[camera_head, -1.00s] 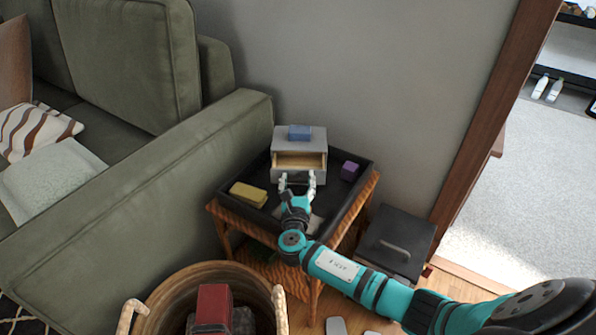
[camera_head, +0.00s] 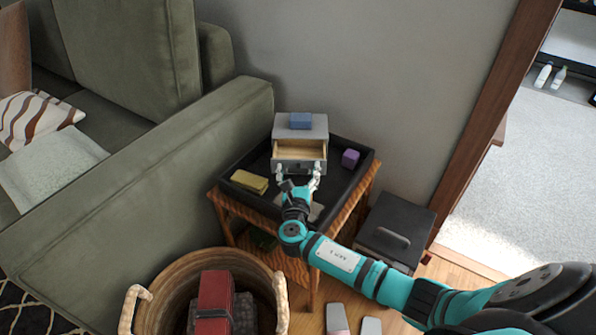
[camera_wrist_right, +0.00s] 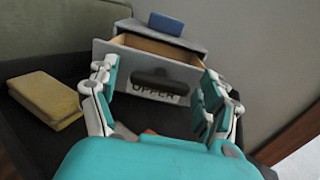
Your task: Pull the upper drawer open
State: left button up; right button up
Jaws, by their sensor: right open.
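The small grey drawer box (camera_head: 310,127) stands in the black tray on the side table. Its upper drawer (camera_head: 300,151) is pulled out and shows a bare wooden inside. In the right wrist view the drawer front (camera_wrist_right: 122,57) carries a dark handle (camera_wrist_right: 160,82) above a label reading "UPPER". My right gripper (camera_head: 298,172) is open, its fingers on either side of the drawer front's handle; the wrist view shows the fingers (camera_wrist_right: 158,90) apart, and I cannot tell whether they touch the front. My left gripper is not in view.
A blue block (camera_head: 301,121) lies on top of the box. A yellow block (camera_head: 249,181) and a purple block (camera_head: 350,158) are in the black tray (camera_head: 362,183). A wicker basket (camera_head: 165,290) stands at the front, the green sofa (camera_head: 150,180) at left, a dark box (camera_head: 395,232) at right.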

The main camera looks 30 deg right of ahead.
jog(key=v, duration=1.2)
